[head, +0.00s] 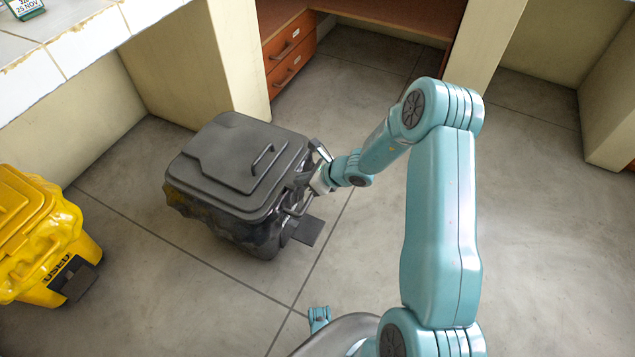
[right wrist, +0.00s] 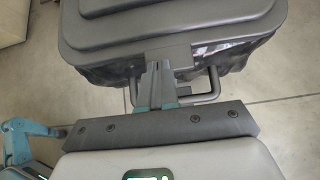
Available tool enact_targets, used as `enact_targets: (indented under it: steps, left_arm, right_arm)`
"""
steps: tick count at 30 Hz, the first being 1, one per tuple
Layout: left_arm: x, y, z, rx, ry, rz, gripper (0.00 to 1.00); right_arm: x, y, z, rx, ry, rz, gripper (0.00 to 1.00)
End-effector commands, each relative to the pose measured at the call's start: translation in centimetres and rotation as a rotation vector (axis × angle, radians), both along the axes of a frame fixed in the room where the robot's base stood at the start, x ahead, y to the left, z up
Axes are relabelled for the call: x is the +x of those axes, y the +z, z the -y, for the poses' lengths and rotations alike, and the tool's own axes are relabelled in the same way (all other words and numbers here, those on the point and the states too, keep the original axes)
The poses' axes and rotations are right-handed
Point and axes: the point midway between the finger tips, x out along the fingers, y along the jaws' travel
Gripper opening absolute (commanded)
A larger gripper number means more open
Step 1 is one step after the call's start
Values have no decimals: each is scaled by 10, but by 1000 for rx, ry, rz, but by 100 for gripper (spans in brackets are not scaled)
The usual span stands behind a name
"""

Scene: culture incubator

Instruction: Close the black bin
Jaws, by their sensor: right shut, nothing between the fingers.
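The black bin (head: 250,235) stands on the floor left of centre, with a dark liner bunched under its rim. Its lid (head: 225,155) lies flat over the top and looks down, with a raised handle. A dark pedal (head: 308,231) sticks out low on its near right side. My right gripper (head: 312,188) is at the bin's right side, just below lid level. In the right wrist view the shut, empty fingers (right wrist: 157,80) point at the lid's edge (right wrist: 215,32), above a grey bar handle (right wrist: 209,88). Contact is unclear. My left gripper is out of view.
A yellow bin (head: 45,235) stands at the left edge. A white tiled counter (head: 75,45) runs along the upper left, and a pale pillar (head: 235,60) and wooden drawers (head: 290,58) stand behind the black bin. The floor (head: 545,200) at right is clear.

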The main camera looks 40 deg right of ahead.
Motion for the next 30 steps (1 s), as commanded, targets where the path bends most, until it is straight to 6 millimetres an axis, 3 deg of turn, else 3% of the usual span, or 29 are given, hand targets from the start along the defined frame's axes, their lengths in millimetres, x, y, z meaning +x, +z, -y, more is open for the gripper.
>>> enact_targets:
  steps: [7, 23, 30]
  left_arm:
    - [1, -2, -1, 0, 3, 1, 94]
    - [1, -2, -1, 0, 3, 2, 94]
    - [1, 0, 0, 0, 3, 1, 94]
  right_arm:
    - [21, 0, -8, 1, 1, -1, 0]
    - [28, 1, -11, 0, 4, -2, 0]
    - [56, 1, -22, -1, 4, 2, 0]
